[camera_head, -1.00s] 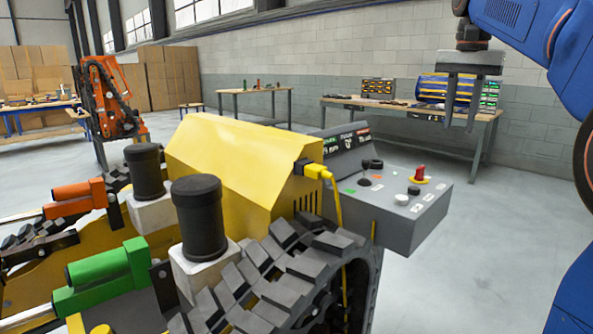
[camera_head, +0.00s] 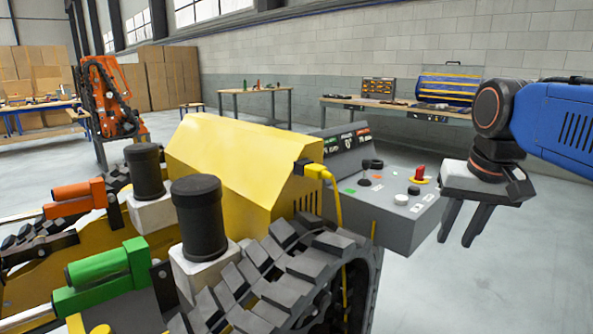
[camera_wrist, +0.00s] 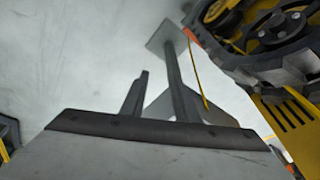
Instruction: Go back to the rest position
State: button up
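My gripper (camera_head: 455,242) hangs at the right in the head view, just right of the grey control console (camera_head: 412,235). Its two dark fingers point down, apart, with nothing between them. In the wrist view, the gripper's fingers (camera_wrist: 155,92) reach out over the pale floor, empty. A thin post with a flat plate shows near the fingers; I cannot tell clearly where finger and post separate. The console's top carries a red knob (camera_head: 420,173), a black joystick and a few buttons.
A yellow tracked carrier (camera_head: 225,160) with black rubber tracks (camera_head: 290,270) stands left of the console. A yellow cable (camera_head: 338,205) hangs from its plug. A workbench (camera_head: 400,108) with a blue toolbox stands by the back wall. The floor at the right is clear.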

jog(key=s+a+f+n+t, duration=0.1)
jog(key=s+f, duration=0.4)
jog(key=f, duration=0.3)
jog(key=s+a+f+n, duration=0.1)
jog(key=s+f+n, duration=0.1)
jog(key=s+f, duration=0.4)
notch_tip(320, 180, down, 3)
jog(key=shift+f+t, duration=0.2)
jog(key=shift+t, duration=0.2)
jog(key=shift+s, duration=0.1)
dwell(1.2)
